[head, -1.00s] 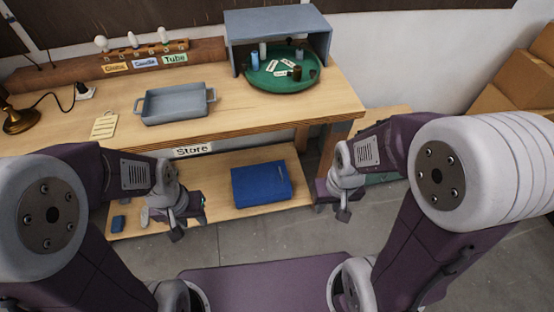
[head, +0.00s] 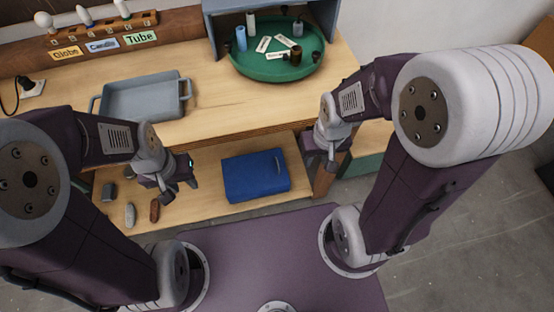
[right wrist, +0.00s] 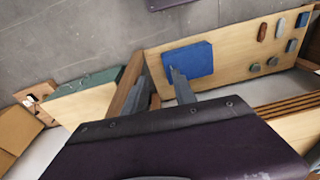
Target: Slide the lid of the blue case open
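The blue case (head: 255,176) lies flat on the lower shelf of the workbench, with its lid closed as far as I can see. It also shows in the right wrist view (right wrist: 188,61). My left gripper (head: 180,190) hangs to the left of the case, apart from it, with its fingers spread and nothing between them. My right gripper (head: 322,168) hangs to the right of the case, apart from it. In the right wrist view its two fingers (right wrist: 159,74) stand apart and empty, with the case beyond the right-hand finger.
Several small items, including a brown one (head: 155,211) and a grey one (head: 130,214), lie on the shelf's left. A bench leg (head: 325,180) stands near my right gripper. Above are a grey tray (head: 150,98) and a green round tray (head: 262,70).

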